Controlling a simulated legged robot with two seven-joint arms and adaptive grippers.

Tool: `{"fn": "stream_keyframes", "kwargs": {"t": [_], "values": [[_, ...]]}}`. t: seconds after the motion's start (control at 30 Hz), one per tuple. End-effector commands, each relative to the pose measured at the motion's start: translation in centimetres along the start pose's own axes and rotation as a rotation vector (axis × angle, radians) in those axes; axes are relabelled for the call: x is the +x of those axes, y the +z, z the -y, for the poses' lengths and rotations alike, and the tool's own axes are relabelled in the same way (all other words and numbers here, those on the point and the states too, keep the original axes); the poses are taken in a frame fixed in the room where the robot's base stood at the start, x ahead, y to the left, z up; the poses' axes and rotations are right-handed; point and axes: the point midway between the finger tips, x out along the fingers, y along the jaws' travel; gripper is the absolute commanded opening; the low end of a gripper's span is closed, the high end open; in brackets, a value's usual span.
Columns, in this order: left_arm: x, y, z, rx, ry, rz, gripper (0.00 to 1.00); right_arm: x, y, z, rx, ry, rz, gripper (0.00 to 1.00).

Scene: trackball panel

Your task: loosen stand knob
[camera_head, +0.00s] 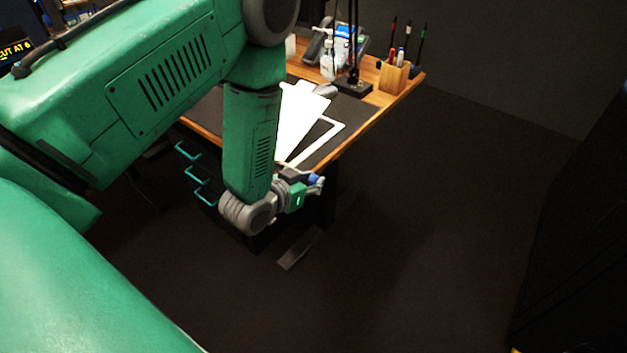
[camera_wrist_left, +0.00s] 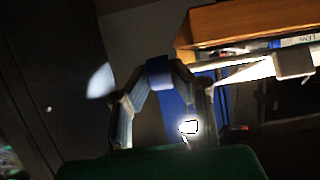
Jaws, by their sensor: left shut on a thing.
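My left gripper (camera_head: 314,183) is at the right front edge of the desk, just below the desk top. It is shut on a blue piece, which I take to be the stand knob (camera_head: 313,179). In the left wrist view, the two grey fingers of the left gripper (camera_wrist_left: 158,80) close around this blue knob (camera_wrist_left: 160,70), and a darker blue part runs down between them. The knob's far side and its mount are hidden. My right gripper is not in view.
The wooden desk (camera_head: 378,122) carries white sheets (camera_head: 296,112), a bottle (camera_head: 328,66), a phone (camera_head: 318,46), a lamp base (camera_head: 352,87) and a pen holder (camera_head: 393,77). Teal drawer handles (camera_head: 198,172) are left of my wrist. The floor to the right is clear.

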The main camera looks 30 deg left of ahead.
Motion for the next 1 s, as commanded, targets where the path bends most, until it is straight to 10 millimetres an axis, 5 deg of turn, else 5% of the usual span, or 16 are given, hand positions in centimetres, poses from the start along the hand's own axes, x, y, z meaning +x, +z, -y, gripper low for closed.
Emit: {"fn": "stream_keyframes", "kwargs": {"t": [0.17,0.2,0.27,0.63,1.0], "values": [[-0.2,0.7,-0.1,-0.002,0.002,0.02,0.0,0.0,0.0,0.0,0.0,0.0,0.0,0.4],[-0.2,0.7,-0.1,-0.002,0.002,0.02,0.2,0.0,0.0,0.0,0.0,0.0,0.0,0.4],[-0.2,0.7,-0.1,-0.002,0.002,0.019,0.36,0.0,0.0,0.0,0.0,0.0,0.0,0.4],[-0.8,0.3,0.0,-0.001,0.0,0.009,0.36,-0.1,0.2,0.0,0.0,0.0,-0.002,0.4],[-8.0,0.4,0.0,-0.002,0.0,0.015,0.36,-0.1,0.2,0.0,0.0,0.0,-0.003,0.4]]}}
